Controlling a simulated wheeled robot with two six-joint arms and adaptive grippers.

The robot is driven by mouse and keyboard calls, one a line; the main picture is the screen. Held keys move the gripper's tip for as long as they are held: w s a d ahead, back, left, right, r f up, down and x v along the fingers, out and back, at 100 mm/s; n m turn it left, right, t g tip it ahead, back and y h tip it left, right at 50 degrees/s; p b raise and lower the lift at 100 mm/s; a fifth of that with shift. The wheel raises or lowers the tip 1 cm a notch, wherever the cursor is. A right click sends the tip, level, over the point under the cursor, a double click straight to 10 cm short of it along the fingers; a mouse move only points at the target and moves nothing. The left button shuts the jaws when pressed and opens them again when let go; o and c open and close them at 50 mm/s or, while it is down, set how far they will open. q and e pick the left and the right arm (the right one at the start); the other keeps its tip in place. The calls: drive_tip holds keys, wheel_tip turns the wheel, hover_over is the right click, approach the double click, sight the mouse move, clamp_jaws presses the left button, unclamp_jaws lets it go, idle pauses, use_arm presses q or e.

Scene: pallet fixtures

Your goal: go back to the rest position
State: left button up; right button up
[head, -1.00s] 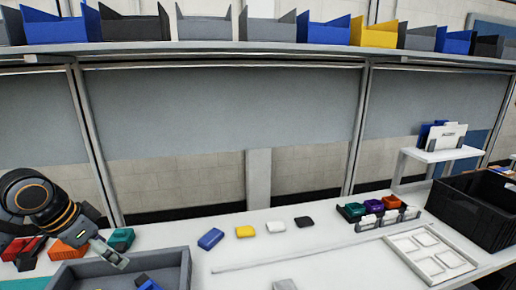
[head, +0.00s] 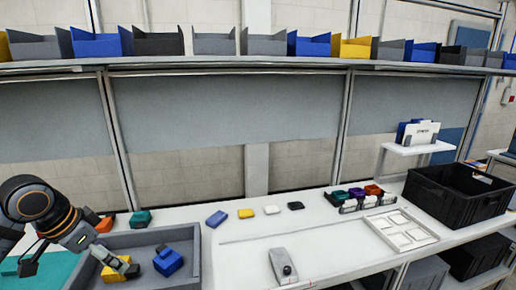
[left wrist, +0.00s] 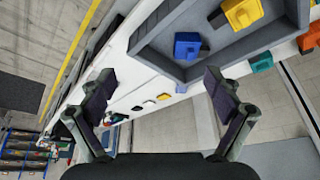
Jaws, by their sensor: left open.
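My left gripper (head: 125,266) hangs over the left part of the grey tray in the head view. In the left wrist view its two fingers (left wrist: 158,84) stand wide apart with nothing between them. A yellow block (head: 112,273) and a blue block (head: 168,263) lie in the tray. They also show in the left wrist view as the yellow block (left wrist: 240,12) and the blue block (left wrist: 187,45), beyond the fingers. In the head view the gripper partly overlaps the yellow block. My right gripper is not in view.
The grey tray (head: 195,240) stands on the white table. A grey fixture (head: 282,262), a white slotted frame (head: 428,237) and a black crate (head: 455,205) are to the right. A bin shelf (head: 300,63) runs above.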

use_arm(q)
drive_tip(key=d+f, duration=0.5)
drive_tip(key=f, duration=0.6)
drive_tip(key=s+d+f+n+y, duration=0.1)
drive_tip(key=s+d+f, duration=0.25)
drive_tip(key=f, duration=0.25)
drive_tip(key=s+d+f+n, duration=0.2)
drive_tip(key=s+f, duration=0.2)
drive_tip(key=f, duration=0.2)
drive_tip(key=s+f+n+y, duration=0.2)
drive_tip(key=s+f, duration=0.1)
drive_tip(key=s, duration=0.6)
drive_tip(key=s+a+f+g+b, duration=0.1)
drive_tip(key=s+a+f, duration=0.1)
drive_tip(key=f, duration=1.5)
drive_tip(key=s+a+f+g+b, duration=0.1)
drive_tip(key=s+a+f+b, duration=0.1)
drive_tip(key=f, duration=1.5)
drive_tip(key=s+f+b, duration=0.1)
drive_tip(key=s+f, duration=1.2)
drive_tip(key=s, duration=0.3)
drive_tip(key=shift+a+n+g, duration=0.25)
drive_tip(key=shift+n+g, duration=0.15)
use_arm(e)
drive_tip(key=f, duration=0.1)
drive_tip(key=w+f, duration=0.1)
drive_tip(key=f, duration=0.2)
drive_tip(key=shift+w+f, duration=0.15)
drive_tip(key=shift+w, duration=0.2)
